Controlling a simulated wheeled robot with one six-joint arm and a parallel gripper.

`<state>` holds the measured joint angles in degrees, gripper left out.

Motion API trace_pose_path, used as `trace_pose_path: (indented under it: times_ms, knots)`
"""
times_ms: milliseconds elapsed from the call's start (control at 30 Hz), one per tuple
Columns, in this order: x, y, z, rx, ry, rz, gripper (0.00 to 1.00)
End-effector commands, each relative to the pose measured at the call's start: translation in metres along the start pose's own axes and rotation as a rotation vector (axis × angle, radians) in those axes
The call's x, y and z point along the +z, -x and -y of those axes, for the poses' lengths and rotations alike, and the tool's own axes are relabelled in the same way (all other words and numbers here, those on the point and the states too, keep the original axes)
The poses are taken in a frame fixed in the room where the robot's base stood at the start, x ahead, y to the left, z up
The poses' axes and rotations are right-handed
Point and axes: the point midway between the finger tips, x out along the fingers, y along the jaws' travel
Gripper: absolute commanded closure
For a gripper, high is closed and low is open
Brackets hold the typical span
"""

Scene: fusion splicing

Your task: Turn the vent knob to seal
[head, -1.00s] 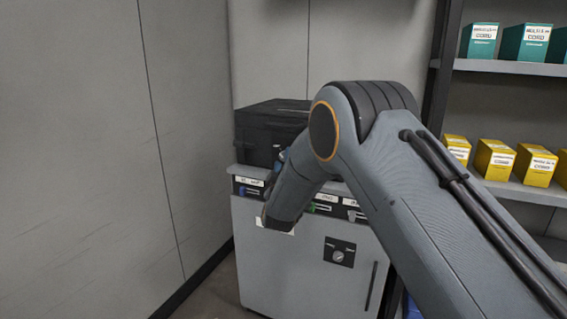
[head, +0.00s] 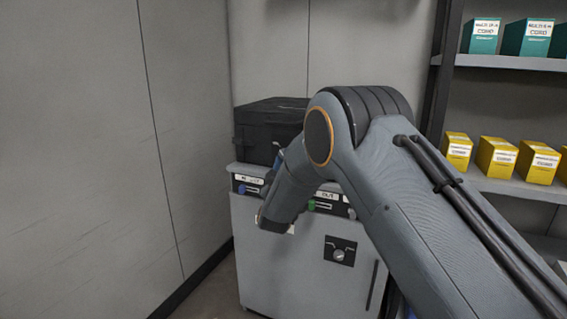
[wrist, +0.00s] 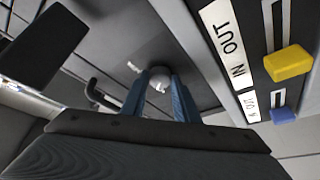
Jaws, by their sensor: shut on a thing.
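The black case (head: 262,122) stands on top of the grey cabinet. In the wrist view its dark front face (wrist: 130,35) carries a small round grey vent knob (wrist: 158,80), with white marks beside it. The blue fingers of my gripper (wrist: 160,90) are closed on either side of the knob and partly hide it. In the head view my arm covers most of the case front, and only a bit of blue finger shows there; the knob is hidden in that view. I cannot read which position the knob is in.
The cabinet (head: 300,265) has labelled coloured sliders just below the case; a yellow one (wrist: 288,62) and a blue one (wrist: 283,115) are near my gripper. A black bar handle (wrist: 98,95) is close by. Shelves with yellow boxes (head: 497,156) stand right; a wall is left.

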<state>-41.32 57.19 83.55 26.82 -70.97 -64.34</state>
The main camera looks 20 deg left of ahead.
Motion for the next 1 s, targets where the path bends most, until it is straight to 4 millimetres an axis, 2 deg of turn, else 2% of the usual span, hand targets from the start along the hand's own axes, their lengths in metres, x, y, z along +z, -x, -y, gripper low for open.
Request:
trace_pose_path:
  times_ms: [133,1000]
  knots:
    - [0.002,0.001,0.006,0.051,-0.112,-0.005,0.95]
    - [-0.002,-0.001,0.014,0.403,-0.862,-0.031,0.95]
